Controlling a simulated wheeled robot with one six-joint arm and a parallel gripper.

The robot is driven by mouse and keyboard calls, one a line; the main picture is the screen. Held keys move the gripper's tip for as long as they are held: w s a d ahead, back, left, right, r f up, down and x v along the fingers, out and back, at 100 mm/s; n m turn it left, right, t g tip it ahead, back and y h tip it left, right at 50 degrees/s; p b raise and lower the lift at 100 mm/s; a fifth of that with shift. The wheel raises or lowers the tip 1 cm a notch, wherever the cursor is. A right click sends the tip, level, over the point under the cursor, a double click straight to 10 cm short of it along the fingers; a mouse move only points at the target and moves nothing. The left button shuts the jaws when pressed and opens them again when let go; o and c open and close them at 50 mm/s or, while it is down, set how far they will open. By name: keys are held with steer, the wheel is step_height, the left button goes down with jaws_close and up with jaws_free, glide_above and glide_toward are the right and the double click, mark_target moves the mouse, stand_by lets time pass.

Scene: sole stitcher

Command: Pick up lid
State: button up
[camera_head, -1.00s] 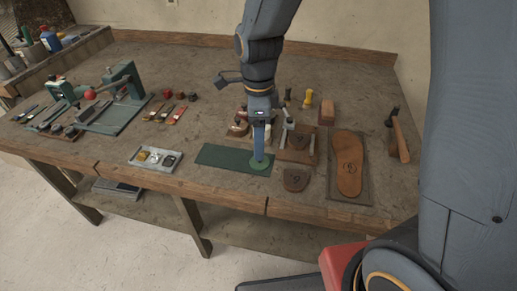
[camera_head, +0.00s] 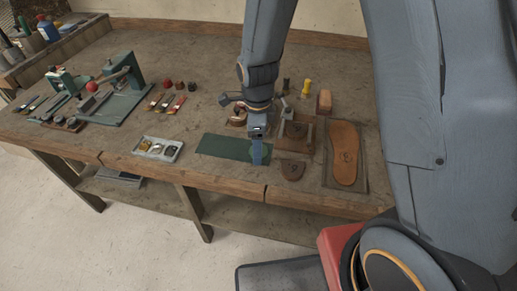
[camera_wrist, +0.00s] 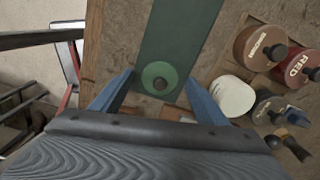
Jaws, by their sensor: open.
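The lid (camera_wrist: 157,76) is a round green disc with a dark knob at its centre. It lies on the dark green mat (camera_wrist: 178,32), near the mat's end, in the wrist view. My gripper (camera_wrist: 160,79) is open, with one blue finger on each side of the lid and nothing held. In the head view my gripper (camera_head: 257,155) is low over the right end of the mat (camera_head: 222,145). There the finger and arm hide most of the lid. I cannot tell if the fingers touch it.
In the head view, a metal tray (camera_head: 141,149) is to the left, a sole (camera_head: 345,150) on a board to the right.

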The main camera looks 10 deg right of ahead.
steer(key=shift+c, duration=0.3)
steer(key=c, duration=1.1)
steer(key=shift+o, duration=0.2)
